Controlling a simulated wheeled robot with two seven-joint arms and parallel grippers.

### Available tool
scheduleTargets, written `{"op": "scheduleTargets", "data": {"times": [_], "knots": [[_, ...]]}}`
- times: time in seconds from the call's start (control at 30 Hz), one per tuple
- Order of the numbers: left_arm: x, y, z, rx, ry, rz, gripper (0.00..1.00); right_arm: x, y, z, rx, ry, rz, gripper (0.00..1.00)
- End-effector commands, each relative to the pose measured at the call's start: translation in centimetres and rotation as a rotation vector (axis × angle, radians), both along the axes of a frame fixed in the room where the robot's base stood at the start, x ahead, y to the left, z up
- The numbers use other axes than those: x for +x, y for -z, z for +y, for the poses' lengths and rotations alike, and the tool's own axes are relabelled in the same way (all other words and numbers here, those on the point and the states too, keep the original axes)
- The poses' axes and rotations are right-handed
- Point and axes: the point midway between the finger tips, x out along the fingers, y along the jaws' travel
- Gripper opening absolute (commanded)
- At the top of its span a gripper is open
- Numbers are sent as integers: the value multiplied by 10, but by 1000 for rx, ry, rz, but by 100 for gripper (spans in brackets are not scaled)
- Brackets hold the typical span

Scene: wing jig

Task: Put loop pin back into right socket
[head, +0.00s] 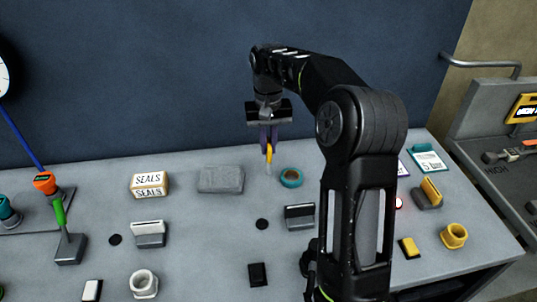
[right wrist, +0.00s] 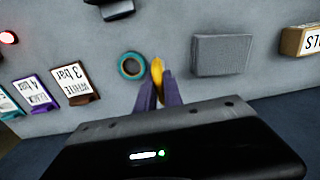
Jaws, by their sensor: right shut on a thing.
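My right gripper (head: 267,141) has purple fingers and is shut on the yellow loop pin (head: 269,151). The pin hangs upright, its thin grey shank pointing down, above the back part of the bench, between a grey block and a teal ring. In the right wrist view, the yellow loop (right wrist: 157,70) shows between the finger tips (right wrist: 158,90); the shank is not clear there. A dark round spot (head: 262,224) lies on the bench in front of the pin, and another (head: 115,239) lies farther left. I cannot tell which thing is the right socket. My left gripper is out of view.
The grey block (head: 220,179), teal ring (head: 291,177) and SEALS box (head: 150,185) stand near the pin. A slotted block (head: 300,216) stands right of the nearer dark spot. A yellow collar (head: 454,236) is at right. My right arm hides part of the bench.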

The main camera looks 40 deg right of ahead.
Motion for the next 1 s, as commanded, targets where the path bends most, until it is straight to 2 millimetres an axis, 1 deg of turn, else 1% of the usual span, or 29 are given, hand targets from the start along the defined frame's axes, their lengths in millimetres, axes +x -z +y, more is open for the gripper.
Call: {"op": "scheduleTargets", "data": {"times": [0.07, 0.2, 0.3, 0.67, 0.7, 0.93, 0.97, 1.0], "knots": [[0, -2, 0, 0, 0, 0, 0, -1, 6, 0, 0, 0, 2, 0], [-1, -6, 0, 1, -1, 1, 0, -1, 26, 0, 2, 0, 5, 0], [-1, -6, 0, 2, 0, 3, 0, -1, 35, 0, 1, 0, 2, 0], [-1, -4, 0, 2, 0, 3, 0, 0, 40, 0, 0, 0, 1, 0], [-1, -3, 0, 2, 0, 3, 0, 0, 40, 0, 0, 0, 1, 12], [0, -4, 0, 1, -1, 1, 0, 0, 39, 0, 0, 0, 1, 31], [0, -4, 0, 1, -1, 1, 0, 0, 39, 0, 0, 0, 1, 33], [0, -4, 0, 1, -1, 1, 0, 0, 39, 0, 0, 0, 1, 33]]}}
